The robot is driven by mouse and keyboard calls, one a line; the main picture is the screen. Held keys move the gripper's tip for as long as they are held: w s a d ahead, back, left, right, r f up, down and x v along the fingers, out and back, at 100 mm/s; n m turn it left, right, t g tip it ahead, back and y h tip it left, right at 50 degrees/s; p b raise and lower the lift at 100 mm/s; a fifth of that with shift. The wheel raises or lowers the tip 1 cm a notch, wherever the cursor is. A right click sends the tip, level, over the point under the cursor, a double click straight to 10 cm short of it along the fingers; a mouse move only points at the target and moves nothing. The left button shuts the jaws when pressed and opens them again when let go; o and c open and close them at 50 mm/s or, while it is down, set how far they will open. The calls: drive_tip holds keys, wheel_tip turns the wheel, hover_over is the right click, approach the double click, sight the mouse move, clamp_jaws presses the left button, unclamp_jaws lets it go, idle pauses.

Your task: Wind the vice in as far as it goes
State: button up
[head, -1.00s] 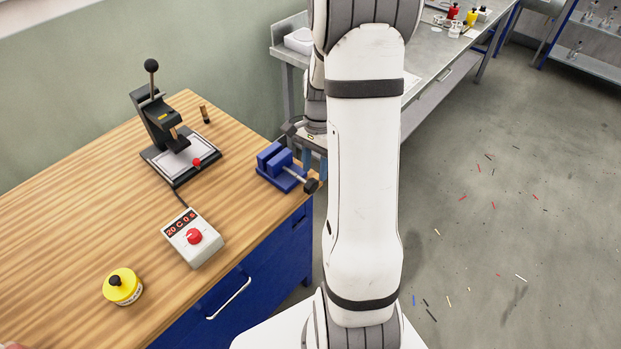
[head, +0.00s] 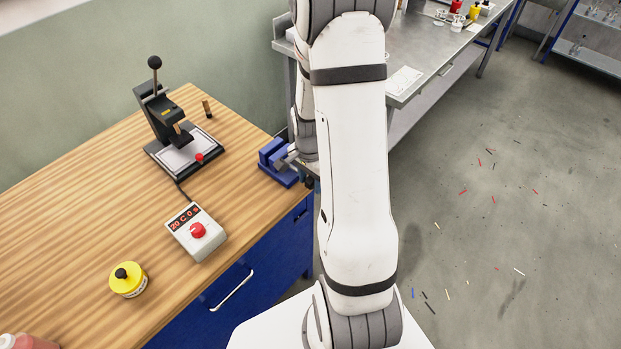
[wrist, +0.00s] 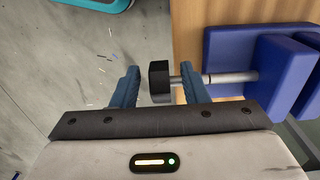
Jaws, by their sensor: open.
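The blue vice (head: 274,160) stands at the right corner of the wooden bench, partly hidden by my arm in the head view. In the wrist view the vice (wrist: 240,62) is at the right, with a silver screw (wrist: 230,77) running left to a black knob (wrist: 159,81). A gap shows between the two blue jaw blocks. My gripper (wrist: 158,82) is open in the wrist view, with one blue finger on each side of the knob. The fingertips are hidden behind my arm in the head view.
A black press (head: 166,122) stands on the bench (head: 75,215) behind a white control box (head: 197,232) with a red knob. A metal side table (head: 425,50) stands beyond my arm.

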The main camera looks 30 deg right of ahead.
clamp_jaws()
idle(0.5)
drive_tip(key=shift+y, duration=0.3)
drive_tip(key=shift+w+d+r+g+y+p, duration=0.1)
drive_tip(key=shift+d+g+y+p, duration=0.1)
drive_tip(key=shift+g+y+p, duration=0.5)
drive_tip(key=y, duration=0.4)
drive_tip(key=shift+w+d+g+b, duration=0.1)
drive_tip(key=shift+d+g+b, duration=0.15)
drive_tip(key=shift+g+b, duration=0.15)
drive_tip(key=y, duration=0.1)
drive_tip(key=g+y, duration=0.1)
drive_tip(key=y, duration=0.1)
drive_tip(key=g+y+b, duration=0.1)
drive_tip(key=y, duration=0.1)
drive_tip(key=shift+w+d, duration=0.1)
drive_tip(key=shift+d, duration=0.2)
unclamp_jaws()
